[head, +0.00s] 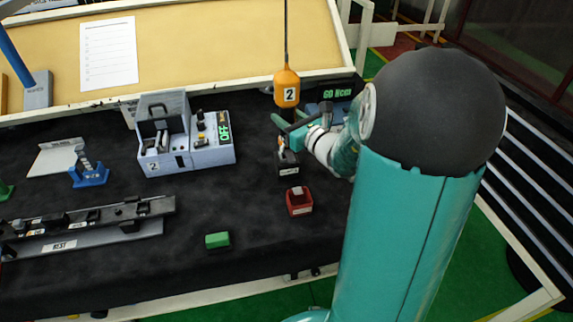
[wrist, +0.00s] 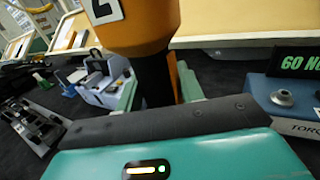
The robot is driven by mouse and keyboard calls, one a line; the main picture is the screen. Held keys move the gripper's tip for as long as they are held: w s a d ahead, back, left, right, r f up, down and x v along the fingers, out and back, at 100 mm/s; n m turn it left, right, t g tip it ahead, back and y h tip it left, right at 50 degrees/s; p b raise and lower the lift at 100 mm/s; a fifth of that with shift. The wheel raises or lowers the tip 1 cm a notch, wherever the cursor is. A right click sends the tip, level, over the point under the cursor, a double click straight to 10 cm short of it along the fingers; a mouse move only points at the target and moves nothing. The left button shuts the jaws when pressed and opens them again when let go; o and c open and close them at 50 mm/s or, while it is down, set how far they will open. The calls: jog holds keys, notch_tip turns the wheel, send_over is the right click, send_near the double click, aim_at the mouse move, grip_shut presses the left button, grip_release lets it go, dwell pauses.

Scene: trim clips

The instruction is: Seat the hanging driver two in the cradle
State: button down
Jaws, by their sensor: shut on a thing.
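The orange driver two (head: 286,90), marked 2, hangs upright on a thin dark cable at the back right of the bench. In the wrist view its orange body (wrist: 140,25) and black lower shaft (wrist: 155,78) are close up. My gripper (head: 288,124) is shut on the driver's black shaft; its green fingers (wrist: 158,88) lie on either side. The lower tip is hidden behind my gripper. A grey-blue cradle unit (head: 207,152) marked 2, with an upright bracket and a green OFF display, stands left of the driver. It also shows at left in the wrist view (wrist: 98,93).
A torque unit with a green display (wrist: 308,62) stands to the right of the driver. A small dark block (head: 288,165), a red bin (head: 299,201) and a green block (head: 217,240) lie nearer. A long dark rail (head: 100,216) lies front left.

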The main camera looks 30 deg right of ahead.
jog(key=shift+f, duration=0.75)
dwell(0.3)
grip_release()
dwell(0.4)
jog(key=shift+s, duration=0.15)
dwell(0.3)
jog(key=s+d+r, duration=0.1)
jog(key=s+r, duration=0.1)
jog(key=s, duration=0.7)
jog(key=shift+s+d, duration=0.15)
jog(key=shift+s, duration=0.2)
dwell(1.1)
jog(key=shift+s, duration=0.1)
dwell(0.3)
